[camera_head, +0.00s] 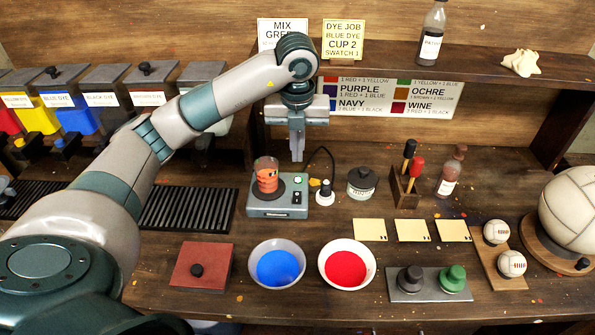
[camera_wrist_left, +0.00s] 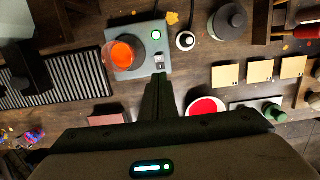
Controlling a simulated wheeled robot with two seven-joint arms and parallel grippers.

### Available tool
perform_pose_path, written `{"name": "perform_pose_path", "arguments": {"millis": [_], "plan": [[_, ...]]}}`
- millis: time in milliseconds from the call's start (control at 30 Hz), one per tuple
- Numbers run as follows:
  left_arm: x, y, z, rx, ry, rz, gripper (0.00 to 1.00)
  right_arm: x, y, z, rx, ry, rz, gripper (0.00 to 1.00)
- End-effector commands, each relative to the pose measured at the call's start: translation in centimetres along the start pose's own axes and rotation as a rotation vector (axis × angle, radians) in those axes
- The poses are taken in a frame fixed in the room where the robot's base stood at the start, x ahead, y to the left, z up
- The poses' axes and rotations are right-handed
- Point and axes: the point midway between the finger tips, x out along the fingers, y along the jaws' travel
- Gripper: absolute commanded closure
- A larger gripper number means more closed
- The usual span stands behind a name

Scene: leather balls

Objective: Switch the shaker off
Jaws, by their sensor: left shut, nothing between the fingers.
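The shaker (camera_head: 290,211) is a small grey box on the bench, with a cup of orange-red liquid (camera_head: 267,176) on its plate. In the left wrist view the shaker (camera_wrist_left: 149,49) shows a lit green round button (camera_wrist_left: 156,35) and a small black-and-white rocker switch (camera_wrist_left: 159,61) on the right of its top. My left gripper (camera_head: 297,158) is shut and empty, pointing down above the shaker's right rear part. In the left wrist view its fingertips (camera_wrist_left: 160,77) appear just below the switch; the exact gap is unclear. My right gripper is in neither view.
A white-based knob (camera_head: 325,194) stands right of the shaker near a black cable. A dark lidded jar (camera_head: 362,183) stands farther right. Bowls of blue (camera_head: 278,267) and red (camera_head: 346,268) dye stand in front. A slatted black rack (camera_head: 188,209) lies left.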

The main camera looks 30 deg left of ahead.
Motion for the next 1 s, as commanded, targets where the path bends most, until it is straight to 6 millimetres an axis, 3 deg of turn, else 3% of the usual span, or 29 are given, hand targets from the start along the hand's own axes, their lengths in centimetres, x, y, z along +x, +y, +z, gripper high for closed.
{"name": "perform_pose_path", "arguments": {"millis": [367, 800, 1000], "plan": [[2.6, 0.0, -0.1, 0.0, 0.004, 0.0, 1.0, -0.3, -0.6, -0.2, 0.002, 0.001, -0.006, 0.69], [10.0, 0.1, -0.1, 0.0, 0.004, 0.003, 1.0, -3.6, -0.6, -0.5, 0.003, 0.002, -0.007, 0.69], [12.6, 0.0, 0.0, 0.0, 0.003, 0.001, 1.0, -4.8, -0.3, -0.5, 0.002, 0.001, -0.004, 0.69]]}}
